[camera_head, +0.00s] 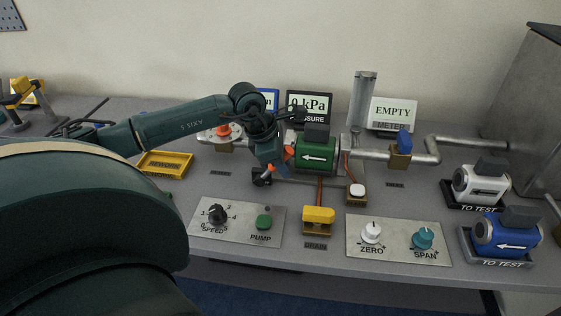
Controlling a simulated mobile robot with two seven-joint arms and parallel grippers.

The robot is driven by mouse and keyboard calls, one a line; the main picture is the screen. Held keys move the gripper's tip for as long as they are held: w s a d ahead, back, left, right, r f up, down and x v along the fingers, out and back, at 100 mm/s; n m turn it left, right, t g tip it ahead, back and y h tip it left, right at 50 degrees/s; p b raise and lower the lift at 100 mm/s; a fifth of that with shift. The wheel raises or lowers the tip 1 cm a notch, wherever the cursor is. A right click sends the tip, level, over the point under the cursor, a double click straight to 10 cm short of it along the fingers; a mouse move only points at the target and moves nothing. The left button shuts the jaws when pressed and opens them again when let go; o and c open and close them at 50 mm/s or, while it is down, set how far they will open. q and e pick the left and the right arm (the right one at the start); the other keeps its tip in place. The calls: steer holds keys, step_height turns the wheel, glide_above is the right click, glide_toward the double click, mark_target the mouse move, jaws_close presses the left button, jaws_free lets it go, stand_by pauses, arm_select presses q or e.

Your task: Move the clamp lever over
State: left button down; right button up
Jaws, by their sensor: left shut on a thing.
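My left arm reaches in from the left, and my left gripper (276,169) points down just left of the green meter body (316,153) in the pipe line. The gripper is shut on a small part there, most likely the clamp lever, which the fingers and wrist largely hide. A dark clamp block (262,177) with a thin rod running right sits low beside the fingers. The green meter carries a white arrow pointing left. My right gripper is not in view.
The pipe (432,148) runs right past a blue-handled valve (404,140). In front are the speed and pump panel (240,221), a yellow drain handle (318,214) and the zero and span panel (398,240). White (482,180) and blue (506,235) meters stand at right. A yellow tray (165,163) lies left.

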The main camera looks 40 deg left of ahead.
arm_select(q)
steer(key=shift+f, duration=0.2)
stand_by(0.3)
steer(key=c, duration=1.2)
jaws_free()
steer(key=shift+d, duration=0.1)
steer(key=shift+c, duration=0.2)
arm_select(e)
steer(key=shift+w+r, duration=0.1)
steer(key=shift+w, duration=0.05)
arm_select(q)
steer(key=shift+r, duration=0.15)
steer(key=b+v, duration=0.1)
steer(key=v, duration=1.2)
steer(key=shift+d+b, duration=0.2)
steer(key=shift+b, duration=0.1)
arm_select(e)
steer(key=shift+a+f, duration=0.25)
arm_select(q)
steer(key=shift+w, duration=0.1)
